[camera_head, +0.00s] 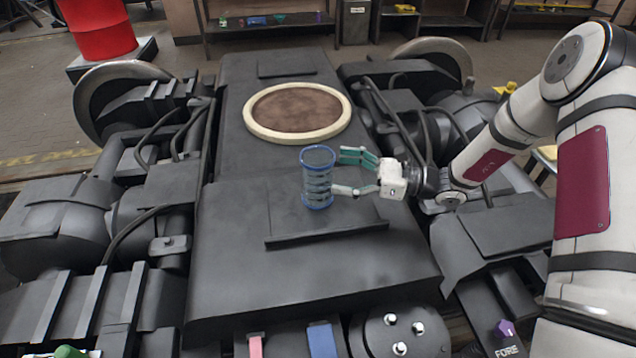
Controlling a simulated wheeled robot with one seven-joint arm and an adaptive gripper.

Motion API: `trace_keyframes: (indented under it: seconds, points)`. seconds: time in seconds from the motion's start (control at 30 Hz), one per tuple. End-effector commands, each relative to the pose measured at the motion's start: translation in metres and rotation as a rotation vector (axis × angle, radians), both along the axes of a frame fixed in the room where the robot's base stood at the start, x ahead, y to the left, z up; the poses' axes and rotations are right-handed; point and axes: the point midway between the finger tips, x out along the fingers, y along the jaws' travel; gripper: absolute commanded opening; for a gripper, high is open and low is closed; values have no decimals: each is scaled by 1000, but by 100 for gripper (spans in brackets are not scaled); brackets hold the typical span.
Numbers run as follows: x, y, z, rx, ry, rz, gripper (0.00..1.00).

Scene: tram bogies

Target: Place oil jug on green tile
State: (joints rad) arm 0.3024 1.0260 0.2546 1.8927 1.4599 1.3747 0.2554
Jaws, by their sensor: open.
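A see-through, ribbed cylinder with blue rims (317,180) stands upright on the dark central plate of the bogie. I cannot tell whether it is the oil jug; nothing else in view is clearly a jug. My gripper (343,172) is open, its teal and grey fingers pointing left at the cylinder. The fingertips are just to the cylinder's right, and I cannot tell whether they touch it. I see no clear green tile. A green object (70,352) is cut off at the bottom left edge.
A cream ring with a brown centre (297,112) lies on the plate behind the cylinder. A pink strip (255,346) and a blue strip (321,340) are at the front edge. A purple object (505,329) is at lower right. Bare plate (235,230) lies left of the cylinder.

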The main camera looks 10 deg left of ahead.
Motion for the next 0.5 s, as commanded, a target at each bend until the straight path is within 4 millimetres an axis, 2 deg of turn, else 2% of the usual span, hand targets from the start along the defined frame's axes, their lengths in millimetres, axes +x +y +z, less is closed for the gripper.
trace_keyframes:
  seconds: [0.17, 0.5]
  points:
    - [1, 11, 0, 0, -1, 2, 86]
    - [7, 54, -1, 0, -1, 2, 86]
